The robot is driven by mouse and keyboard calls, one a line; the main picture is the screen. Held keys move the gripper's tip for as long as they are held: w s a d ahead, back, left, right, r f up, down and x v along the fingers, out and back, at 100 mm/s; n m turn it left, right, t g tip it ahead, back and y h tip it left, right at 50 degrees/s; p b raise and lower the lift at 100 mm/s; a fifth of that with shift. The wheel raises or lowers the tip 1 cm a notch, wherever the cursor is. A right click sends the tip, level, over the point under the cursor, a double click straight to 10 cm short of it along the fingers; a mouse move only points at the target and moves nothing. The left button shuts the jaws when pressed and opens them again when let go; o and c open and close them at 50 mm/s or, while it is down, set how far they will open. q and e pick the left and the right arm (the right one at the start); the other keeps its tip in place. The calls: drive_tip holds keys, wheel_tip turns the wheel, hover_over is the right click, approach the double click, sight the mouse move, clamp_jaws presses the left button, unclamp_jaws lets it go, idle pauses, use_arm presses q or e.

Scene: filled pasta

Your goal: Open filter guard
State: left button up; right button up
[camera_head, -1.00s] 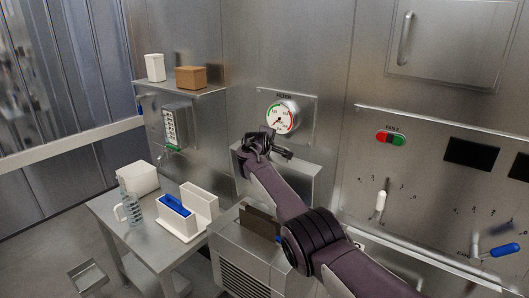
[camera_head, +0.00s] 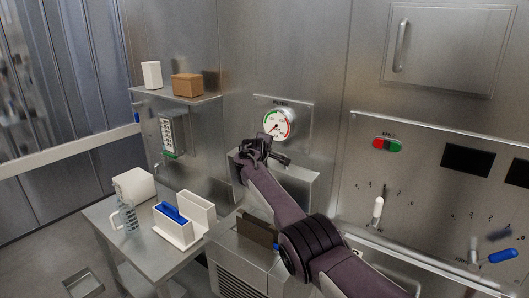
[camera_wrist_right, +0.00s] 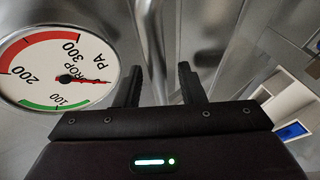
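The filter guard (camera_head: 299,188) is a steel box-like cover on the wall, under the round filter gauge (camera_head: 279,124). My right gripper (camera_head: 278,158) is at the guard's upper left edge, just below the gauge, and partly hides it. In the right wrist view the two dark fingers (camera_wrist_right: 159,80) stand apart. A shiny metal bar (camera_wrist_right: 152,50) shows in the gap between them; I cannot tell whether either finger touches it. The gauge (camera_wrist_right: 62,75) fills the left of that view. My left gripper is not in view.
A steel side table (camera_head: 103,220) at the left holds a white box (camera_head: 133,185), a clear jug (camera_head: 126,216) and a white holder (camera_head: 199,209) with a blue item. A shelf (camera_head: 180,96) bears a white container and a brown box. A control panel (camera_head: 425,195) with levers is at the right.

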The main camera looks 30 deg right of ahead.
drive_tip(key=b+v, duration=0.1)
drive_tip(key=v, duration=0.6)
drive_tip(key=shift+s+a+b, duration=0.2)
drive_tip(key=shift+s+b, duration=0.05)
drive_tip(key=shift+b, duration=0.15)
drive_tip(key=shift+r, duration=0.1)
